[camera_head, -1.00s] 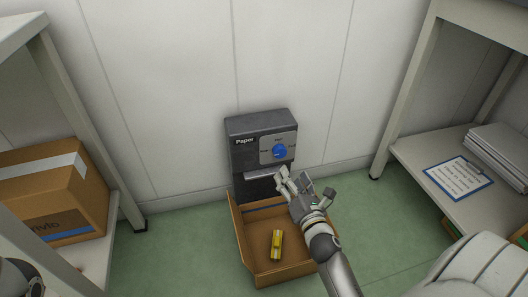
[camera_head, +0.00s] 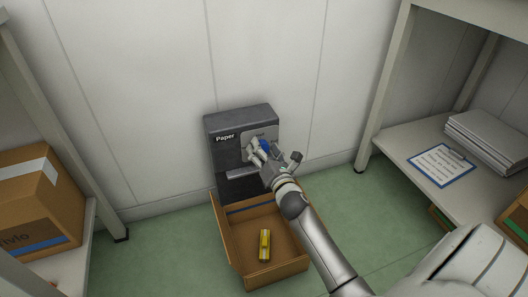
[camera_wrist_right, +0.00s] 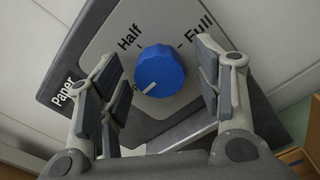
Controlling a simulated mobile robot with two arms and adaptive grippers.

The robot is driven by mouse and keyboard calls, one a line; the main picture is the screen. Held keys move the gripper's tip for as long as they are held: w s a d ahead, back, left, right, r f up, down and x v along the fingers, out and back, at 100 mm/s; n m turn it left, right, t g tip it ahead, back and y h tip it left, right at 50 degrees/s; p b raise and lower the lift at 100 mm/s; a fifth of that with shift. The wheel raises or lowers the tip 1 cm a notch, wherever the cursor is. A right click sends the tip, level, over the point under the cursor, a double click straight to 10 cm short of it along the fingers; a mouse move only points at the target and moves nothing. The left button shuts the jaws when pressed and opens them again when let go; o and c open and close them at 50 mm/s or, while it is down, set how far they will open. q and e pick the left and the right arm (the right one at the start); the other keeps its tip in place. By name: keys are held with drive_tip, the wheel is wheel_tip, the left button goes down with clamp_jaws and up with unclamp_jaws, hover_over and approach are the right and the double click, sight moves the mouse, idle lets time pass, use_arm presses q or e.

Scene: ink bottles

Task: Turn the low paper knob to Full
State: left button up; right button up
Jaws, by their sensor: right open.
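The blue paper knob (camera_wrist_right: 160,72) sits on a light grey plate (camera_wrist_right: 120,62) of the dark Paper dispenser (camera_head: 240,118). Its white pointer mark aims to the lower left in the right wrist view, away from the word Full (camera_wrist_right: 198,30) at upper right. The word Half (camera_wrist_right: 130,36) is at upper left; a third label is mostly hidden by a finger. My right gripper (camera_head: 262,152) is open in front of the knob, with one finger on each side and visible gaps to it. In the head view it partly covers the knob (camera_head: 265,146). My left gripper is out of view.
An open cardboard box (camera_head: 224,245) with a yellow item (camera_head: 265,246) stands on the floor below the dispenser.

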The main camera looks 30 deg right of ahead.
drive_tip(key=shift+c, duration=0.3)
drive_tip(key=c, duration=0.9)
drive_tip(key=shift+c, duration=0.3)
